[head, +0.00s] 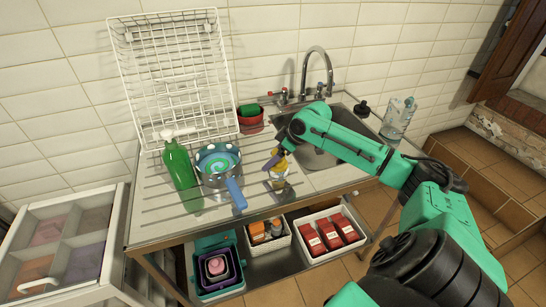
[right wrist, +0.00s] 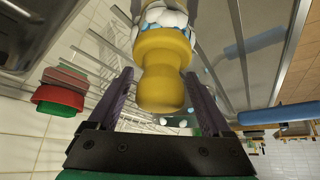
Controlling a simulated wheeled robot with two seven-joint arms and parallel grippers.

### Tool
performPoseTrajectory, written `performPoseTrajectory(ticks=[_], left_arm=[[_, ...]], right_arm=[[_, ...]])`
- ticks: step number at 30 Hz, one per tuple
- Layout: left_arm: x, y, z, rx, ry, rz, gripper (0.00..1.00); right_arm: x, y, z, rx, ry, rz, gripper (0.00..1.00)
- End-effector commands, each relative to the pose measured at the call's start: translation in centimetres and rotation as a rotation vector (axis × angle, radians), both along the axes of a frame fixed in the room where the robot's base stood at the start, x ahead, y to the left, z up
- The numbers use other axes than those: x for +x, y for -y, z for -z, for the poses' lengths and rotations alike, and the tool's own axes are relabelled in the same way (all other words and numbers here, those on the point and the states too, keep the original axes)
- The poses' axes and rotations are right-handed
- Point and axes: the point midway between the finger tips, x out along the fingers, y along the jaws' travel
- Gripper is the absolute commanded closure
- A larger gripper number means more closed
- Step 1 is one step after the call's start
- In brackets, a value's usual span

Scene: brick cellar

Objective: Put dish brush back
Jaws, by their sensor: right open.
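The dish brush appears to be the upright piece with a yellow knob handle (head: 281,154) on the counter between the blue pan and the sink. In the right wrist view its yellow knob (right wrist: 163,75) is large, with a white and blue part (right wrist: 165,20) beyond it. My right gripper (head: 276,161) is at the knob. Its dark purple fingers (right wrist: 157,78) are open, one on each side of the knob; whether either touches it I cannot tell. The brush's lower part is unclear in the head view. My left gripper is not in view.
A blue pan (head: 218,165) and a green bottle (head: 180,173) stand left of the brush. A white wire rack (head: 175,70) leans on the wall. A red bowl (head: 250,122) with a green item sits behind. The sink (head: 318,155) is right; a clear jug (head: 398,118) stands beyond.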

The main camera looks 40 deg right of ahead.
Motion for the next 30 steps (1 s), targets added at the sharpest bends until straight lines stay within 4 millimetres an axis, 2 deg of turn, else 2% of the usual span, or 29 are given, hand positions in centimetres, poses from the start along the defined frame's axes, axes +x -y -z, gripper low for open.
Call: performPoseTrajectory(ticks=[5, 14, 23, 27, 30], left_arm=[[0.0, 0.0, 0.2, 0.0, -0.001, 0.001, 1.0], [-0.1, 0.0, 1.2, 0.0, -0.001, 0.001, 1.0], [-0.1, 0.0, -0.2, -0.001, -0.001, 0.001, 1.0], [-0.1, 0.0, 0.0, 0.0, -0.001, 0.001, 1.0], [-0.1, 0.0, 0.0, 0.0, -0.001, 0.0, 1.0]], right_arm=[[-0.5, 0.5, -0.9, -0.003, 0.001, 0.003, 0.17], [-2.9, 1.8, -4.9, -0.009, -0.005, -0.003, 0.17], [-4.3, 2.5, -7.6, 0.003, -0.004, 0.001, 0.17], [-5.2, 3.2, -9.6, 0.004, 0.002, 0.0, 0.17], [-5.6, 3.4, -10.1, 0.001, 0.0, 0.002, 0.17]])
